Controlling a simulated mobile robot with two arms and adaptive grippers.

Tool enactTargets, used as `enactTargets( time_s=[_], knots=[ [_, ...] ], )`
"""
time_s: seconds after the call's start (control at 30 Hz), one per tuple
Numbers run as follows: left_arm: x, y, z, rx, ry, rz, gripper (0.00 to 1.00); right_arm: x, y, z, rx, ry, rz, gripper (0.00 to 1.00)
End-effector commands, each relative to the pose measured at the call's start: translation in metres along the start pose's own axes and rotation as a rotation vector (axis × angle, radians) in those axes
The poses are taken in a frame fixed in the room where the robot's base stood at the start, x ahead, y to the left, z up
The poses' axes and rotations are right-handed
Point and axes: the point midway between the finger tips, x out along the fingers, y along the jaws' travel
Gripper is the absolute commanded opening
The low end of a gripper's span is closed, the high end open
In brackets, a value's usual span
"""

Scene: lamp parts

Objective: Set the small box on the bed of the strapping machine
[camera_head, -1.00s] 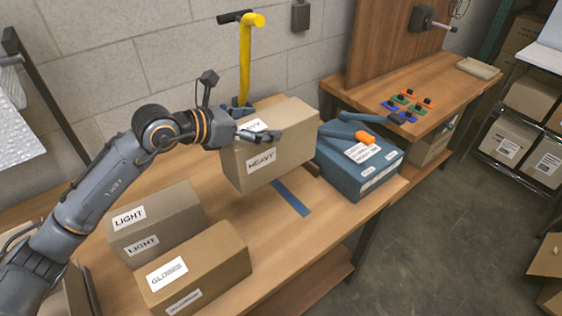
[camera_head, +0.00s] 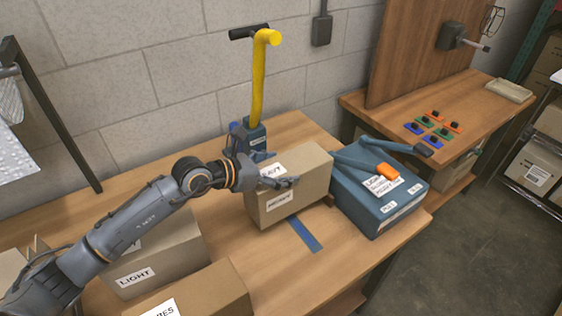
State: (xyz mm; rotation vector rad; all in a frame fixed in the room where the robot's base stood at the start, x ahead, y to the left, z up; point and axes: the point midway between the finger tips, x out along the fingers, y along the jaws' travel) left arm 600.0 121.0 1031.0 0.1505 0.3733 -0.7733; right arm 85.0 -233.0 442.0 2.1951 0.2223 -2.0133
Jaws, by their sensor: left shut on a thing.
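A brown cardboard box labelled HEAVY (camera_head: 312,192) stands at the middle of the wooden workbench, beside a blue strip (camera_head: 305,236) on the bench top. My left gripper (camera_head: 280,182) is shut on this box at its upper left side; the box hides part of the fingers. The box's underside is hidden, so I cannot tell whether it touches the surface. A blue machine (camera_head: 372,205) with an orange-ended lever stands close to its right. A blue stand with a yellow handle (camera_head: 259,85) is behind the box. My right gripper is not in view.
A box labelled LIGHT (camera_head: 175,262) and another labelled box (camera_head: 215,292) stand at the front left, near my left arm. A second bench (camera_head: 470,100) with small coloured parts is at the back right. Bare bench top lies in front of the HEAVY box.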

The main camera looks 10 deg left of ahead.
Motion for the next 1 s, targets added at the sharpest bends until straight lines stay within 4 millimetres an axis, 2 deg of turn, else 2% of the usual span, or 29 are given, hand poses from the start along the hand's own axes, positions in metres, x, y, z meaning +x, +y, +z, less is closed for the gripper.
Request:
enactTargets(
  time_s=[0.17,0.5,0.87,0.9,0.97,1.0],
  knots=[
    [0.004,0.001,-0.004,0.003,-0.016,0.002,0.21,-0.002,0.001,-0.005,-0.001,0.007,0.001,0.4],
    [0.017,0.002,-0.037,0.002,-0.014,0.003,0.21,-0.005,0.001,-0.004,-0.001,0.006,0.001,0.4],
    [0.018,0.001,-0.04,0.003,-0.016,0.003,0.21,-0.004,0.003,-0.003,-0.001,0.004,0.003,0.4],
    [0.019,0.0,-0.047,0.0,-0.001,0.001,0.86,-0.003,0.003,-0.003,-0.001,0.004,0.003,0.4],
    [0.019,0.0,-0.046,0.001,-0.001,0.001,0.98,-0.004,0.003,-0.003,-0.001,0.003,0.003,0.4],
    [0.019,0.0,-0.046,0.001,-0.001,0.001,1.0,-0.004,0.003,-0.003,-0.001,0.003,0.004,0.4]
  ],
)
